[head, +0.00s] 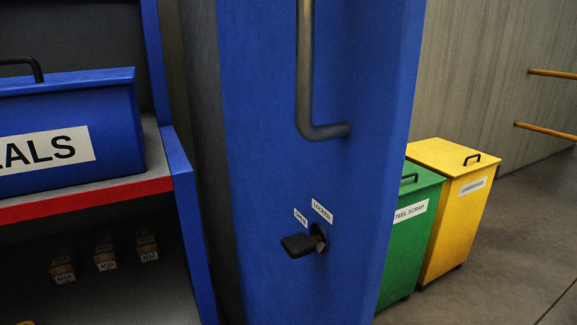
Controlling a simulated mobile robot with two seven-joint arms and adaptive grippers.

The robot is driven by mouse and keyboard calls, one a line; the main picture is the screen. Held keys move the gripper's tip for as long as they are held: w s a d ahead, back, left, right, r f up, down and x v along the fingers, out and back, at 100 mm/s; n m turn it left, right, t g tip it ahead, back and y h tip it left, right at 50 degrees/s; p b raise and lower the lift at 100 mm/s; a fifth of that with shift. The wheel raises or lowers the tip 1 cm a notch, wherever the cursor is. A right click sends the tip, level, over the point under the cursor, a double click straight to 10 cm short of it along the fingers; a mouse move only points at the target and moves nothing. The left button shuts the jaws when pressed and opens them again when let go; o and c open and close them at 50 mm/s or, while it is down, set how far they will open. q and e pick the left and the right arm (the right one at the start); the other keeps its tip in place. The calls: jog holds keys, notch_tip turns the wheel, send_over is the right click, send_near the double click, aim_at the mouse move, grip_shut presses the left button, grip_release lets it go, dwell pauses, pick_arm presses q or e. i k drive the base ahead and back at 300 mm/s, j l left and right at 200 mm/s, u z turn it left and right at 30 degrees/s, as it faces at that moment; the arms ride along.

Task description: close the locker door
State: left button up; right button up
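The blue locker door (265,160) fills the middle of the head view, its outer face towards me. A dark grey vertical bar handle (306,70) runs down from the top and bends right into the door. Neither gripper is in view.
At left, a blue shelf unit (187,220) with a red-edged shelf (90,197) holds a blue bin (120,120) and several small labelled boxes (105,255) below. Green (410,240) and yellow (455,215) bins stand right of the door. The floor (500,270) at right is clear.

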aim_at(319, 96)
jog(key=k+j+z, duration=0.25)
jog(key=j+z, duration=0.2)
jog(key=k+j+z, duration=0.4)
